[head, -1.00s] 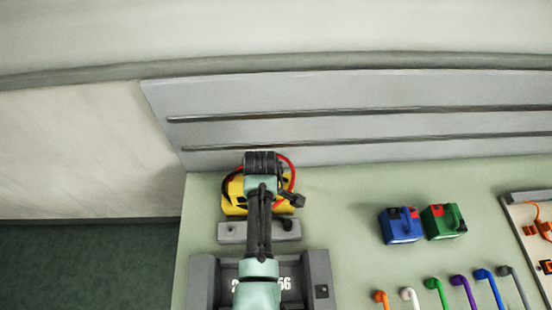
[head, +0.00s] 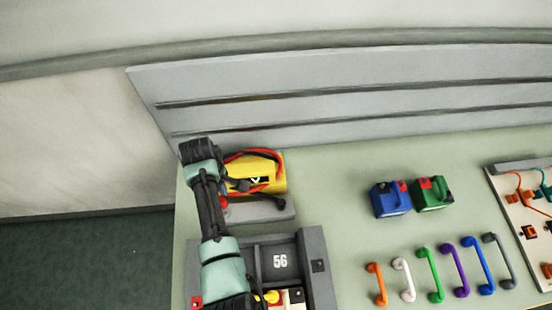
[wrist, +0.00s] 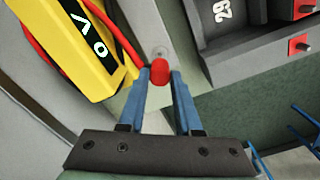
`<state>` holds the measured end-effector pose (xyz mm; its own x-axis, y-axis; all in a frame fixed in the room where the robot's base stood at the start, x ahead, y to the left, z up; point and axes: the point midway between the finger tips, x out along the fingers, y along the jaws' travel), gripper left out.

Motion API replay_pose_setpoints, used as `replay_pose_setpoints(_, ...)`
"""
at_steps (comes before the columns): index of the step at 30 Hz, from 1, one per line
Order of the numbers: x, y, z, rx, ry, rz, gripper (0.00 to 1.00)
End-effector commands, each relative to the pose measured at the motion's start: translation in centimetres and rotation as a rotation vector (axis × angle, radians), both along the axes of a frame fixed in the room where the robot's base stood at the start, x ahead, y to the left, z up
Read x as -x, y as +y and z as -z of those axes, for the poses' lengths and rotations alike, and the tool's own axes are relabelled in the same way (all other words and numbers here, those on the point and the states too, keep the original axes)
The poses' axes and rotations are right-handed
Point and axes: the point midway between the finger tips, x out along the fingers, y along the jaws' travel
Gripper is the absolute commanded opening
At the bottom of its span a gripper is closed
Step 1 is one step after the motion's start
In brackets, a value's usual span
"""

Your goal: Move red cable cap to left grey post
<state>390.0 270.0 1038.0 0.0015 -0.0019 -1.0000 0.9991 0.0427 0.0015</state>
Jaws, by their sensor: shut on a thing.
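The red cable cap (wrist: 160,72) is between the blue fingertips of my gripper (wrist: 160,76) in the wrist view, and the gripper is shut on it. A red cable runs from it along the yellow box (wrist: 82,48). A round grey post (wrist: 159,52) on the light grey block (wrist: 135,92) shows right beside the cap; I cannot tell whether they touch. In the head view the red cap (head: 224,203) shows at the left end of the grey block (head: 262,210), partly hidden by my arm. The yellow box (head: 267,173) stands behind it.
A dark grey frame marked 56 (head: 318,263) stands in front of the block. Blue (head: 390,201) and green (head: 431,195) boxes stand to the right, with several coloured handles (head: 437,275) in front. The bench between is clear.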

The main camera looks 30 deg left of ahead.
Motion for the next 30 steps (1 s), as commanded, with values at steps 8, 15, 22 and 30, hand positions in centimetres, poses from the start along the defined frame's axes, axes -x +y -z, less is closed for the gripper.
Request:
replay_pose_setpoints(8, 0.4, 0.7, 0.0, -0.001, 0.0, 0.001, 0.0)
replay_pose_setpoints(15, 0.4, 0.7, 0.4, -0.001, 0.0, 0.001, 0.0)
replay_pose_setpoints(22, 0.4, 0.6, 2.2, -0.001, 0.0, 0.001, 0.0)
replay_pose_setpoints(30, 0.4, 0.6, 4.4, -0.001, 0.0, 0.001, 0.0)
